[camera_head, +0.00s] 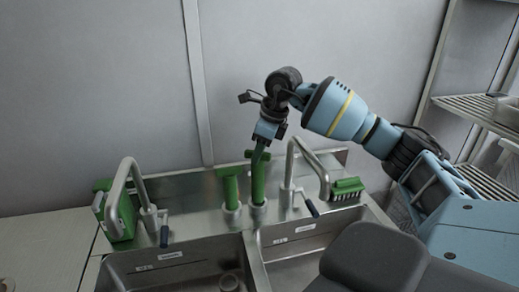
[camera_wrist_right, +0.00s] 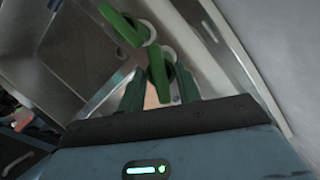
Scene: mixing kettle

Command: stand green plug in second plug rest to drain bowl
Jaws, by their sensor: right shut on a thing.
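Two green T-handled plugs stand side by side at the back of the sink, between the two taps. The right one (camera_head: 258,182) is upright with its foot in a pale ring-shaped rest (camera_head: 258,209). My right gripper (camera_head: 260,156) points down from above and is shut on its top; this plug (camera_wrist_right: 158,70) shows between the fingers in the wrist view. The left green plug (camera_head: 230,187) stands in the neighbouring rest (camera_head: 232,210), close beside it, and also shows in the wrist view (camera_wrist_right: 120,24). My left gripper is not in view.
The left bowl (camera_head: 175,270) shows a round drain (camera_head: 229,282); the right bowl (camera_head: 285,240) is partly hidden by my body. Curved taps (camera_head: 125,175) and (camera_head: 296,160) flank the plugs. A green brush (camera_head: 347,187) lies right, a green container (camera_head: 117,222) left. A wall stands behind.

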